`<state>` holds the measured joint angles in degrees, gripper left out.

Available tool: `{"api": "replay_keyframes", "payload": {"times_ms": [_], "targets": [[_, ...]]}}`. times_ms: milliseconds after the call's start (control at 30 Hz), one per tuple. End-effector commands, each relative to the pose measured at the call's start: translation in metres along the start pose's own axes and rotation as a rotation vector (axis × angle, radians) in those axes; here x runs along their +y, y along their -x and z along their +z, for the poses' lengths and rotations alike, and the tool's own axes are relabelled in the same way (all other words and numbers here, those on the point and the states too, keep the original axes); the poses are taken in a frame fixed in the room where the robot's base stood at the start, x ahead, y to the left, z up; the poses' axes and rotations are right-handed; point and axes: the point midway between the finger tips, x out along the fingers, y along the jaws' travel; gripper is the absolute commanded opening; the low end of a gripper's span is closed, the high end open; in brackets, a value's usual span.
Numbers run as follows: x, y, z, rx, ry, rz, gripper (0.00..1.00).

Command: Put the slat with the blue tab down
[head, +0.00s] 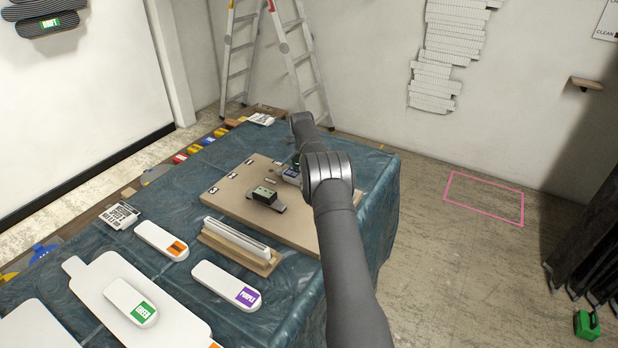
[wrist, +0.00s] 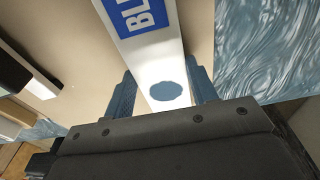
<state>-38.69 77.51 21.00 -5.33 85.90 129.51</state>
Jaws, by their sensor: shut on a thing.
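The white slat with the blue tab (wrist: 148,18) is between the two fingers of my gripper (wrist: 163,88) in the wrist view. My gripper is shut on it. The tab shows the letters "BL", and the slat has a blue-grey oval spot near the gripper. My arm hides most of the slat and gripper there. I cannot tell whether the slat touches the board.
The orange-tab slat (head: 158,238), purple-tab slat (head: 222,283) and green-tab slat (head: 126,300) lie nearer. Blue cloth (head: 185,210) covers the table.

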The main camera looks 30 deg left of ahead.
Motion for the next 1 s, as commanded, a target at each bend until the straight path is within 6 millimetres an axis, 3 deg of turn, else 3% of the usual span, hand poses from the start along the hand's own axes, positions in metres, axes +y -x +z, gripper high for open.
{"api": "replay_keyframes", "payload": {"times_ms": [200, 233, 333, 733, 1000], "targets": [[0.0, -0.003, 0.0, 0.0, 0.0, 0.0, 0.26], [0.0, -0.003, 0.0, 0.0, 0.0, 0.0, 0.56], [0.0, -0.003, 0.0, 0.0, 0.0, 0.0, 0.74], [0.0, 0.006, 0.0, -0.001, 0.0, -0.001, 0.74], [-0.001, 0.062, 0.0, -0.003, 0.0, -0.003, 0.74]]}}
